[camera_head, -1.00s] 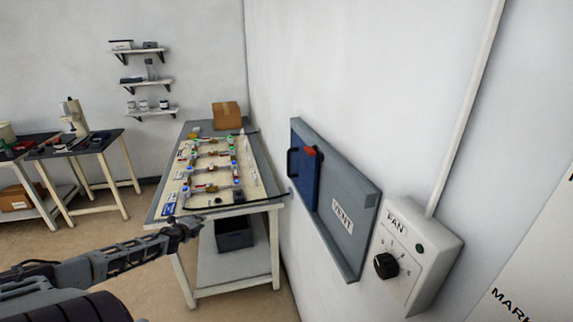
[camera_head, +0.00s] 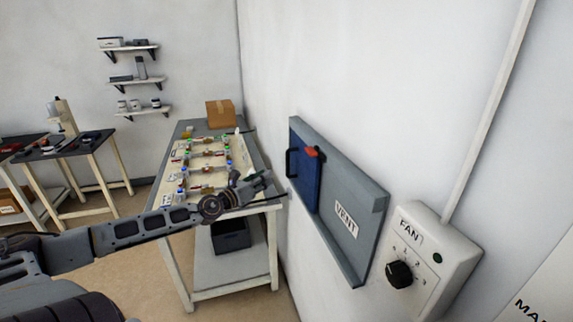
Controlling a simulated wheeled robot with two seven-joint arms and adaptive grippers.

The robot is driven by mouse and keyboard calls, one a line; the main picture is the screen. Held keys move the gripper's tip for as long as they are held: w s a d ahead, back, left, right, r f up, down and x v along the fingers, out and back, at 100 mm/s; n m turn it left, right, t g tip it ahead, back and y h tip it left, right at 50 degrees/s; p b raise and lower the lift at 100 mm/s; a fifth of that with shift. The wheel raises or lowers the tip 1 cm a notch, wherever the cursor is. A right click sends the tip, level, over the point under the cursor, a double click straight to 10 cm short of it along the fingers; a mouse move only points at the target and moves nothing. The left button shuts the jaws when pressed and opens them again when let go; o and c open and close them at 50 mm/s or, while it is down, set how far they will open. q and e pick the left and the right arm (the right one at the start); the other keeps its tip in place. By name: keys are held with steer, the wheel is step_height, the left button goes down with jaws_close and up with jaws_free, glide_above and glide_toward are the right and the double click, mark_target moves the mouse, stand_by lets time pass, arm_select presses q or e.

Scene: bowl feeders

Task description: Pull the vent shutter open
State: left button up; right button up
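The vent panel (camera_head: 345,244) is a grey framed plate on the right wall with a white VENT label. The vent shutter (camera_head: 303,181) is a blue plate covering the panel's left part, with a black handle (camera_head: 290,163) on its left side and a red piece (camera_head: 313,152) near its top. My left gripper (camera_head: 268,180) is at the end of the arm from the left, just left of and a little below the handle, apart from it in the picture. Its fingers are small and dark, so I cannot tell whether they are open. My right gripper is not in view.
A white FAN box (camera_head: 433,250) with a black knob (camera_head: 399,274) juts from the wall right of the panel. A workbench (camera_head: 262,206) with fixtures stands behind my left gripper, with a cardboard box (camera_head: 220,113) at its far end. Floor shows at left.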

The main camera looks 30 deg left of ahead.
arm_select(q)
steer(key=shift+r+m, duration=0.15)
steer(key=shift+m, duration=1.55)
steer(key=shift+w+d, duration=0.15)
steer(key=shift+w, duration=0.35)
steer(key=shift+w, duration=0.3)
steer(key=shift+w+b, duration=0.3)
steer(key=shift+w, duration=0.35)
steer(key=shift+w, duration=0.55)
steer(key=shift+w+d+p, duration=0.15)
steer(key=shift+w+p, duration=0.15)
steer(key=shift+w, duration=0.35)
